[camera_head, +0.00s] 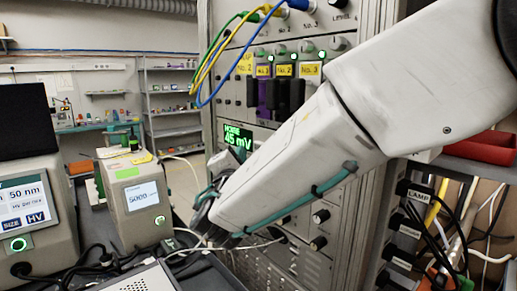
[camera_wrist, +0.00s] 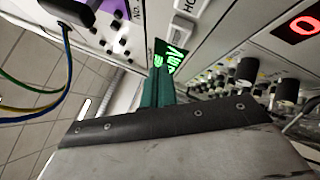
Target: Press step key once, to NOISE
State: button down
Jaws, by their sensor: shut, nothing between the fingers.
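The green-lettered display (camera_head: 238,137) on the rack reads NOISE and 45 mV in the head view. In the wrist view the same display (camera_wrist: 171,55) shows sideways, partly covered by my fingertips. My gripper (camera_wrist: 160,72) is shut and empty, its green fingers together and pointing toward the panel by the display. In the head view my arm crosses the rack from the upper right and hides the panel below and right of the display. I cannot make out the step key; it may be behind my gripper. Whether the fingertips touch the panel cannot be told.
Labelled modules (camera_head: 283,88) with yellow tags sit above the display, with blue, yellow and green cables looping from the panel's top. A box reading 5000 (camera_head: 145,197) and a 50 nm instrument (camera_head: 30,215) stand at left. Black knobs (camera_wrist: 287,90) protrude right of my fingers.

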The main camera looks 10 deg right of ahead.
jog(key=shift+s+a, duration=0.75)
jog(key=shift+a, duration=0.35)
jog(key=shift+d, duration=0.1)
